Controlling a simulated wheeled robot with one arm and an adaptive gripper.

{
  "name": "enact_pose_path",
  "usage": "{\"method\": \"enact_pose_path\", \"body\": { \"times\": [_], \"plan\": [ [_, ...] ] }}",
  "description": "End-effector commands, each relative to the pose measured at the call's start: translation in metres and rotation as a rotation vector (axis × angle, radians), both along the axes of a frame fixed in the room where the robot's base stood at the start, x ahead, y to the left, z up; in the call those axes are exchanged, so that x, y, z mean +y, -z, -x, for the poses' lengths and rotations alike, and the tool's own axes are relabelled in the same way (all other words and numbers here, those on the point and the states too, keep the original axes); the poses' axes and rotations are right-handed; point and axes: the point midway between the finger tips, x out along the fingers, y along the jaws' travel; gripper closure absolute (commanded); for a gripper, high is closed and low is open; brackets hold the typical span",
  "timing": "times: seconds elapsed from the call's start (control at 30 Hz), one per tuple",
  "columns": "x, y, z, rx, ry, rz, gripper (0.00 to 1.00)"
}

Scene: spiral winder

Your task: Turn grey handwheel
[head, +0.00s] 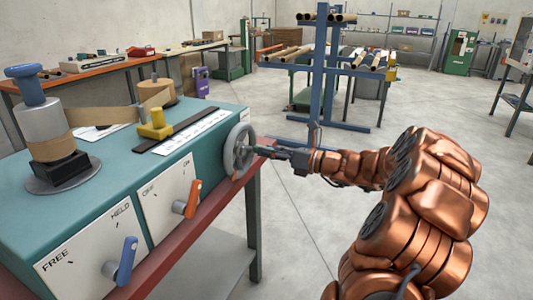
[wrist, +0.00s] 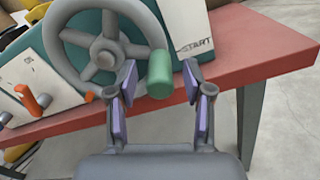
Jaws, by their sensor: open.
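The grey handwheel (head: 239,150) stands on the right end of the teal machine in the head view. In the wrist view the handwheel (wrist: 107,45) shows its spokes and hub, with a green handle (wrist: 159,74) sticking out at its lower right rim. My gripper (wrist: 160,86) is open, with one finger on each side of the green handle. The handle's end lies between the fingertips, and a gap shows on both sides. In the head view my gripper (head: 266,152) reaches the wheel from the right, and the fingers are hard to make out.
The teal machine (head: 110,180) carries a blue lever (head: 126,260) and an orange lever (head: 192,199) on its front. A red bench edge (wrist: 265,45) runs below the wheel. A blue rack (head: 320,80) with rolls stands behind my arm. The floor to the right is clear.

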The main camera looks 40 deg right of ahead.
Motion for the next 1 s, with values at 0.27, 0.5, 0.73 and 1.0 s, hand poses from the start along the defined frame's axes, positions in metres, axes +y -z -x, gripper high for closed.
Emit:
{"method": "enact_pose_path", "body": {
  "times": [0.27, 0.5, 0.73, 1.0],
  "plan": [
    [0.0057, 0.0001, -0.01, 0.0, 0.002, 0.001, 0.49],
    [0.0056, -0.0001, -0.0098, 0.0, 0.002, 0.001, 0.55],
    [0.0056, 0.0, -0.0097, 0.0, 0.002, 0.001, 0.79],
    [0.0056, 0.0, -0.0096, 0.0, 0.001, 0.001, 1.0]
  ]
}}
